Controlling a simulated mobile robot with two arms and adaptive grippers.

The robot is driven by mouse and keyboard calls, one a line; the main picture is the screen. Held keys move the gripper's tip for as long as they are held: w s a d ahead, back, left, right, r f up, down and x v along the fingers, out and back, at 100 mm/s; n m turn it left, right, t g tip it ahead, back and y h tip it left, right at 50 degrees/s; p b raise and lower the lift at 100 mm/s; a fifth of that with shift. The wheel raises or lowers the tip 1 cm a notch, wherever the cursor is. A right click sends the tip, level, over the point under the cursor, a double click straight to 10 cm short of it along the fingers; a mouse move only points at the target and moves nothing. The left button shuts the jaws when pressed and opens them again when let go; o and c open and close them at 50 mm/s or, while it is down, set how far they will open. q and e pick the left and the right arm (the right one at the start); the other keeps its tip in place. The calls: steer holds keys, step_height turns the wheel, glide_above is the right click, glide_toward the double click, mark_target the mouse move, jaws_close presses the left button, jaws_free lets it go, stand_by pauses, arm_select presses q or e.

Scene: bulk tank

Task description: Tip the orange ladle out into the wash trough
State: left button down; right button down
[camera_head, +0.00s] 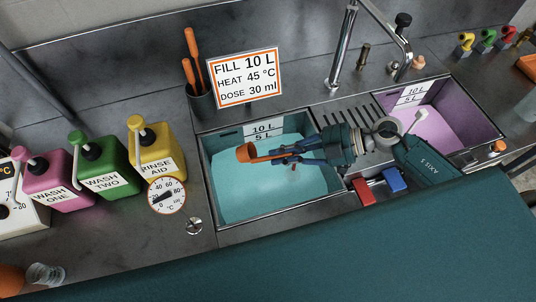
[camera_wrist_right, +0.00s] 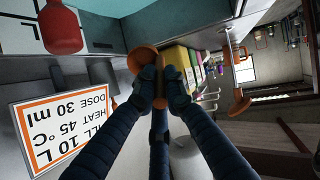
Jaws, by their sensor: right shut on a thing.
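The orange ladle (camera_head: 247,152) is over the left trough (camera_head: 212,190), which holds turquoise liquid and has 10 L and 5 L marks. My right gripper (camera_head: 276,154) reaches in from the right and is shut on the ladle's handle. The ladle's cup points left, beyond the fingertips. In the right wrist view the ladle (camera_wrist_right: 143,60) sits between the closed fingertips (camera_wrist_right: 160,88). I cannot tell its exact tilt or whether anything is in it. My left gripper is not in view.
A second trough (camera_head: 440,118) with purple liquid is to the right, past a slotted drainer. A tap (camera_head: 340,50) stands behind. A sign (camera_head: 245,78) and a pot (camera_head: 201,102) with orange handles are behind the left trough. Pink, green and yellow jugs (camera_head: 158,150) stand left.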

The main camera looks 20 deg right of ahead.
mark_target(264, 157)
steer(key=shift+w+a+r+h+p, duration=0.1)
steer(key=shift+a+r+h+p, duration=0.35)
steer(key=shift+p, duration=1.55)
steer(key=shift+w+a+r+h+p, duration=0.15)
steer(key=shift+r+h+p, duration=0.35)
steer(key=shift+p, duration=1.5)
steer(key=shift+a+f+g+h, duration=0.1)
steer(key=shift+a+g+h, duration=0.35)
steer(key=shift+h, duration=0.1)
steer(key=shift+w+a+r+g+h, duration=0.15)
steer(key=shift+w+a+r+h, duration=0.05)
steer(key=shift+a+h, duration=0.35)
steer(key=shift+w+a+r+g+h, duration=0.1)
steer(key=shift+w+a+r+h, duration=0.1)
steer(key=shift+a+h, duration=0.3)
steer(key=w+a+g+h+b, duration=0.1)
steer(key=w+a+g+h, duration=0.1)
steer(key=a+h, duration=0.5)
steer(key=shift+w+a+f, duration=0.15)
steer(key=shift+w+a, duration=0.45)
steer(key=shift+a, duration=1.75)
